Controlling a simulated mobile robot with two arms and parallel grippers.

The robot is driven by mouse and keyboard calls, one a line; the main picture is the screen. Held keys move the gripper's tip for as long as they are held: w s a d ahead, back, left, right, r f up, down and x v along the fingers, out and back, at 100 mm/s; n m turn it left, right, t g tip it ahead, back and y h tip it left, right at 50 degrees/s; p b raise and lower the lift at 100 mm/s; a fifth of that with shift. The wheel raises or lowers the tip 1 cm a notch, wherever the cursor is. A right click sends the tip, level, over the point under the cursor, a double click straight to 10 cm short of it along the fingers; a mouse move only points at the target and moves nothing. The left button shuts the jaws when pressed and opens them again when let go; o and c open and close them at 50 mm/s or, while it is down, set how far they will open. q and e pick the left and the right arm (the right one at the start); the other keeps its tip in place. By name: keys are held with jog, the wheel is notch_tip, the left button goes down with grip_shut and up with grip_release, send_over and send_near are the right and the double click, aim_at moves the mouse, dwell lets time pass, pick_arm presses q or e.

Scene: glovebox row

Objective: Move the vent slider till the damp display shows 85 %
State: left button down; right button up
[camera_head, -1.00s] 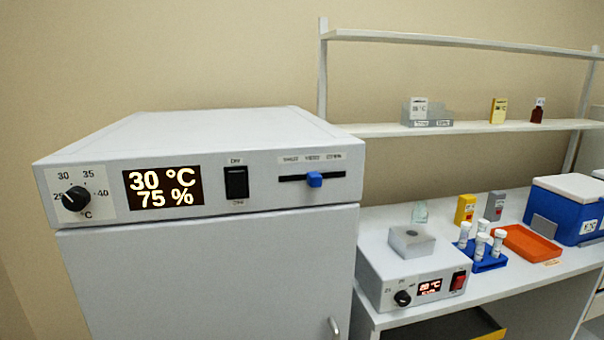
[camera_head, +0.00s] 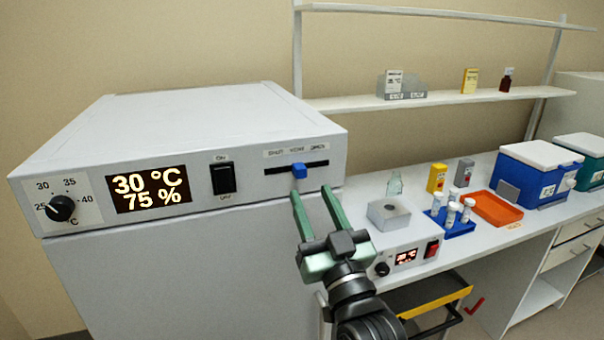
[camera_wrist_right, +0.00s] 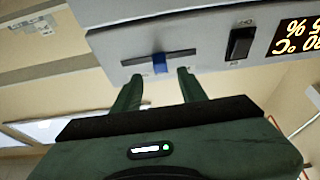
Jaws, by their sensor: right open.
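The blue vent slider (camera_head: 299,171) sits near the middle of its dark slot on the front of the white cabinet, under a small printed label. The damp display (camera_head: 150,190) reads 30 °C and 75 %. My right gripper (camera_head: 312,192) is open just below and in front of the slider, its green fingers pointing up at it. In the right wrist view the slider (camera_wrist_right: 160,64) shows between the two fingertips (camera_wrist_right: 157,74), a little beyond them, and nothing is held. My left gripper is not in view.
A black power switch (camera_head: 223,179) and a temperature knob (camera_head: 61,208) are on the same panel. To the right, a bench holds a small heater block (camera_head: 390,214), a blue tube rack (camera_head: 450,222), an orange tray (camera_head: 497,208) and a blue cooler box (camera_head: 540,175). A shelf (camera_head: 440,98) hangs above.

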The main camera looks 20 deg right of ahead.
aim_at(302, 176)
jog(key=p+x, duration=0.1)
jog(key=x, duration=0.4)
jog(key=shift+w, duration=0.1)
grip_shut()
jog(key=shift+f, duration=0.1)
dwell(1.2)
